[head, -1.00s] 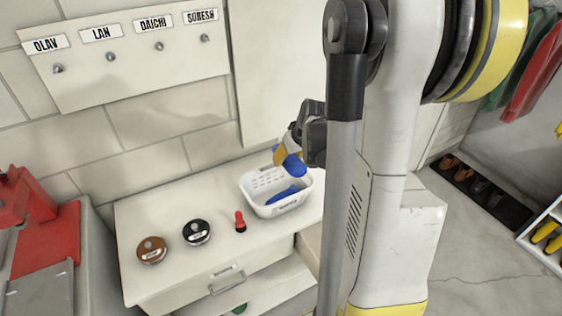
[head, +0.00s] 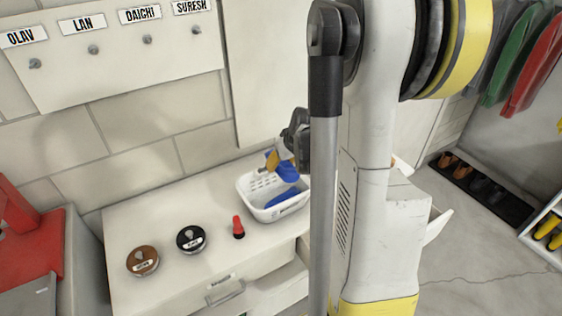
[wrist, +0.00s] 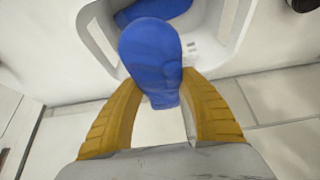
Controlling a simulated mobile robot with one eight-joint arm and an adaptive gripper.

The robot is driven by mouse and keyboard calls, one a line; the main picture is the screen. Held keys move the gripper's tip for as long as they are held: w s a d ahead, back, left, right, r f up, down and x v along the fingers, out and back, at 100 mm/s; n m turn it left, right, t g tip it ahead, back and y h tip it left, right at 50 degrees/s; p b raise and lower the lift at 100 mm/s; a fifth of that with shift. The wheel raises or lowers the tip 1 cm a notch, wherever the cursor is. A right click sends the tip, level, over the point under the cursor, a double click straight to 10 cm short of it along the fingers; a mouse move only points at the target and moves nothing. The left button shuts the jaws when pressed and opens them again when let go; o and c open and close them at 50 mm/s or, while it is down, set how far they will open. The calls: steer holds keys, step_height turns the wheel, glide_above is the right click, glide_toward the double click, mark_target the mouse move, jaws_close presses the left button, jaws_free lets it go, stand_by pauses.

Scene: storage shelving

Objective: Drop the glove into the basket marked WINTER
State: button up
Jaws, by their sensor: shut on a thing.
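My gripper (wrist: 161,112) has yellow-orange fingers and is shut on a blue glove (wrist: 151,55). In the wrist view the glove sticks out past the fingertips, over the near rim of a white basket (wrist: 100,37). In the head view the held glove (head: 286,172) is just above the back right part of the white basket (head: 282,208) on the cabinet top. A second blue item (head: 284,197), likely another glove, lies inside the basket. The basket's front label is too small to read.
A brown tin (head: 142,261), a black tin (head: 191,239) and a red-capped bottle (head: 238,228) stand left of the basket. Name hooks (head: 94,49) are on the wall. A red object (head: 30,235) is at far left. A drawer (head: 225,293) is below.

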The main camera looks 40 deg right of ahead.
steer(key=o, duration=1.2)
steer(key=shift+r, duration=0.1)
steer(key=v, duration=1.2)
steer(key=s+a+n, duration=0.1)
steer(key=s+a, duration=0.1)
steer(key=a, duration=0.7)
steer(key=s+a+r+n+t+y, duration=0.1)
steer(key=s+a, duration=0.1)
steer(key=a, duration=0.7)
steer(key=s+a+b, duration=0.1)
steer(key=s+a, duration=0.1)
steer(key=a, duration=0.8)
steer(key=shift+s+r+n, duration=0.3)
steer(key=shift+s+n, duration=0.05)
steer(key=shift+n, duration=0.05)
